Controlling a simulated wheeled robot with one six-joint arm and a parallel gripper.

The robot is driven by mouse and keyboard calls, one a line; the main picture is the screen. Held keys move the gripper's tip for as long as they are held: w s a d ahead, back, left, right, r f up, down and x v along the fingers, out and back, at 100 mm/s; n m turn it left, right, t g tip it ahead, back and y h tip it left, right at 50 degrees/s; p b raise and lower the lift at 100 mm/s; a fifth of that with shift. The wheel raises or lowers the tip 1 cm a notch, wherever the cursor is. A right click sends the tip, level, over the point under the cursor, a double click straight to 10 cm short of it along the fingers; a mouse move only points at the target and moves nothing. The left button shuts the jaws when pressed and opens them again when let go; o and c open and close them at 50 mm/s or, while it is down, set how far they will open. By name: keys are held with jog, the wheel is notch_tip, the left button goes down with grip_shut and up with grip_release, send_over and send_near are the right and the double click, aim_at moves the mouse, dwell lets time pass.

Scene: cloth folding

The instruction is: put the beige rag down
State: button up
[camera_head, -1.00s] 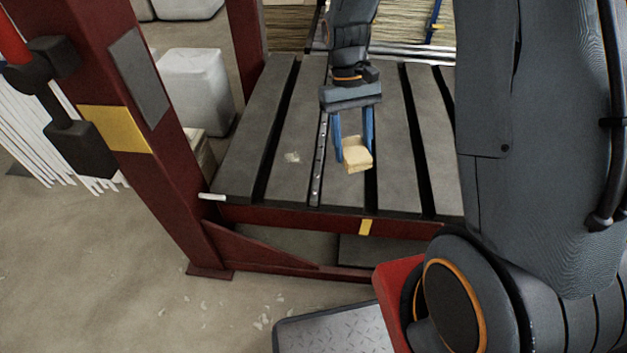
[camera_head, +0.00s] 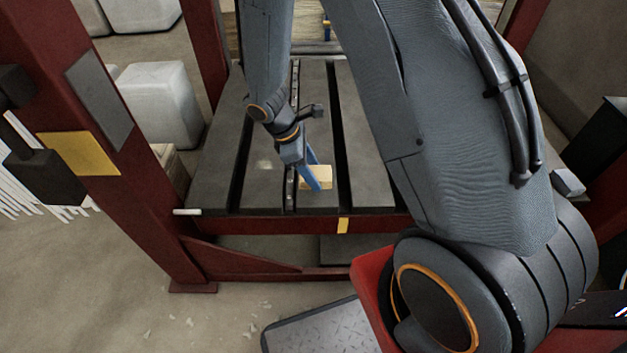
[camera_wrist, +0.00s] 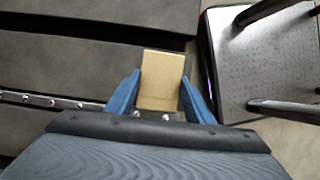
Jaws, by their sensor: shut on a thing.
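The beige rag (camera_head: 318,176) is a small folded block between the blue fingers of my gripper (camera_head: 314,172). In the wrist view the rag (camera_wrist: 161,82) lies flat and square between the two fingertips of my gripper (camera_wrist: 160,92), which is shut on it. The rag is over the front part of the grey slatted table (camera_head: 262,190). I cannot tell whether it touches the table top. One finger partly hides the rag in the head view.
The table has dark slots between its slats and a red front beam (camera_head: 270,224). A red post (camera_head: 100,120) stands at the left. White containers (camera_head: 160,105) stand behind the post. A metal-topped platform (camera_head: 315,330) lies on the floor in front.

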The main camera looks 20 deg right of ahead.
jog(key=shift+f, duration=1.65)
jog(key=shift+f+b, duration=0.1)
jog(key=shift+b, duration=0.2)
jog(key=o, duration=1)
jog(key=p+v, duration=0.2)
jog(key=v, duration=1)
jog(key=s+a+r+m+y, duration=0.1)
jog(key=s+r+m, duration=0.3)
jog(key=s+r, duration=0.2)
jog(key=s+a+r+m+t+y, duration=0.1)
jog(key=s+r+m+y, duration=0.1)
jog(key=s+r+m, duration=0.2)
jog(key=s+a+r+m+y, duration=0.1)
jog(key=s+r+m, duration=0.3)
jog(key=s+r, duration=0.5)
jog(key=shift+a+r+y, duration=0.1)
jog(key=shift+r+y, duration=0.4)
jog(key=shift+r, duration=0.3)
